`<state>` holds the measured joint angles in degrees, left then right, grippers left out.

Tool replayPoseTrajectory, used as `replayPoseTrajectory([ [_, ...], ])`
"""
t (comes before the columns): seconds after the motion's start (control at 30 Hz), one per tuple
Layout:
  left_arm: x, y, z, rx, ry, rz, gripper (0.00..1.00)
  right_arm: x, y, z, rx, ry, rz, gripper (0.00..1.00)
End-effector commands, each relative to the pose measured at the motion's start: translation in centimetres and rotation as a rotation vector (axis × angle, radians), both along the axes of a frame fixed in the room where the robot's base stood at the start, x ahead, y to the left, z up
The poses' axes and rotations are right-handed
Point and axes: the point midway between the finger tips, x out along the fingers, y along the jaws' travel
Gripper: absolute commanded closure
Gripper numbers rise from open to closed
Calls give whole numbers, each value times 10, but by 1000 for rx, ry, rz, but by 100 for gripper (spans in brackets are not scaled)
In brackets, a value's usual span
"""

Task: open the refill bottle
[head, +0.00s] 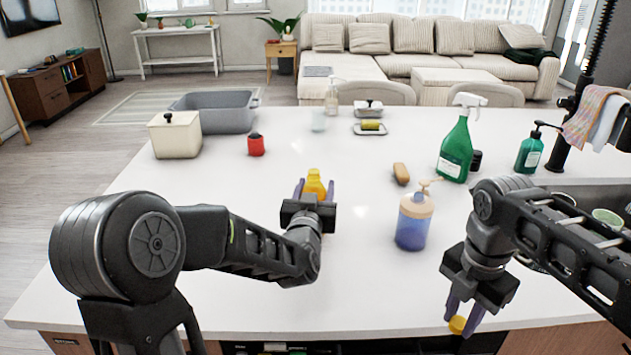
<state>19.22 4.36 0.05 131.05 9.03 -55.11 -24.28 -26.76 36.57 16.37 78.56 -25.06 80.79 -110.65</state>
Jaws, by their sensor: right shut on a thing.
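A yellow bottle (314,184) stands on the white counter near its middle; its lower part is hidden behind my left gripper. My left gripper (315,187) is at the bottle, with one purple finger on each side of it. Whether the fingers press on the bottle or stand just off it cannot be told. My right gripper (464,316) points down near the counter's front edge, at the right. It is shut on a small yellow cap (457,325), well apart from the bottle.
A green spray bottle (455,150) and a green soap bottle (529,153) stand farther right. A red canister (256,145) is at the left. The counter's left front is clear.

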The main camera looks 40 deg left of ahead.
Motion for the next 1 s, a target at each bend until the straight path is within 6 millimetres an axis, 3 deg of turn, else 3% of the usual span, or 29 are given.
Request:
replayPoseTrajectory([
  [0.13,0,0,-14,0,0,1,100,0,0,0,0,0,0,100],
  [0.6,0,0,-19,1,-3,1,100,0,0,-5,0,0,0,100],
  [0.63,0,0,-19,0,-1,1,48,0,0,-4,0,0,0,100],
  [0.9,0,0,-18,0,-1,1,27,0,0,-3,0,0,0,100],
  [1.0,0,0,-18,0,-1,1,27,0,0,-3,0,0,0,100],
])
